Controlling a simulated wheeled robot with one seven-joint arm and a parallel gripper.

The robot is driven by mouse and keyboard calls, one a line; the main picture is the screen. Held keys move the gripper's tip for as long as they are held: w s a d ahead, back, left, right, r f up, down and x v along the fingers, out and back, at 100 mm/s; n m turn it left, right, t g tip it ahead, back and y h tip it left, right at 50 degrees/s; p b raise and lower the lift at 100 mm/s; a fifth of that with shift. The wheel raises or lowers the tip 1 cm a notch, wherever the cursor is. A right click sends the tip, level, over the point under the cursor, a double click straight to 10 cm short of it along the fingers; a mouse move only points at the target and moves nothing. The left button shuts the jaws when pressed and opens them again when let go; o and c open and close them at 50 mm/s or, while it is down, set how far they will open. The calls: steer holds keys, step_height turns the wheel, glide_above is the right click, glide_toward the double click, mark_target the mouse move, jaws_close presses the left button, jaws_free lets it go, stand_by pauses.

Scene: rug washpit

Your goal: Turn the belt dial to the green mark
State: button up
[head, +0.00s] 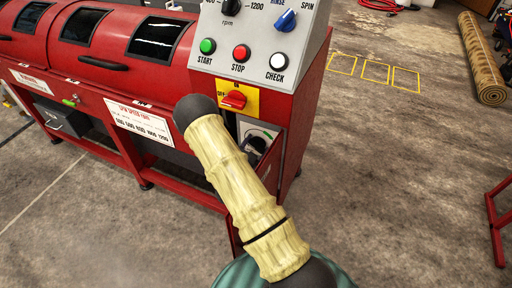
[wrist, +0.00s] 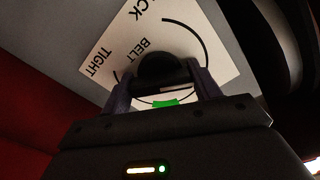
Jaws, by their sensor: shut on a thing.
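The belt dial (wrist: 158,66) is a dark round knob on a white label plate (wrist: 108,52) reading BELT and TIGHT, with a second word partly cut off. A black arc runs around the dial. The green mark (wrist: 165,103) shows just below the dial in the wrist view, between my fingers. My gripper (wrist: 160,84) is shut on the dial, one finger on each side. I cannot make out a pointer on the dial. In the head view the plate (head: 270,132) is low on the red machine's front, partly hidden by my arm.
Above the plate are a red switch on a yellow plate (head: 235,99), the green START button (head: 207,46), the red STOP button (head: 241,52) and the white CHECK button (head: 278,62). The floor right of the machine is open.

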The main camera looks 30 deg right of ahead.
steer(key=shift+m, duration=0.3)
steer(key=m+b, duration=0.1)
steer(key=m, duration=0.1)
steer(key=m+b, duration=0.1)
steer(key=b, duration=0.1)
steer(key=shift+f+m, duration=0.2)
steer(key=shift+m, duration=0.2)
steer(key=m+b, duration=0.5)
steer(key=shift+f+m, duration=0.1)
steer(key=shift+m, duration=0.2)
steer(key=m+b, duration=0.5)
steer(key=b, duration=0.2)
steer(key=shift+b, duration=0.4)
steer(key=m+b, duration=0.3)
steer(key=b, duration=0.1)
steer(key=shift+r+m+b, duration=0.25)
steer(key=shift+m+b, duration=0.15)
steer(key=shift+b, duration=0.15)
steer(key=o, duration=1)
steer(key=shift+r, duration=0.1)
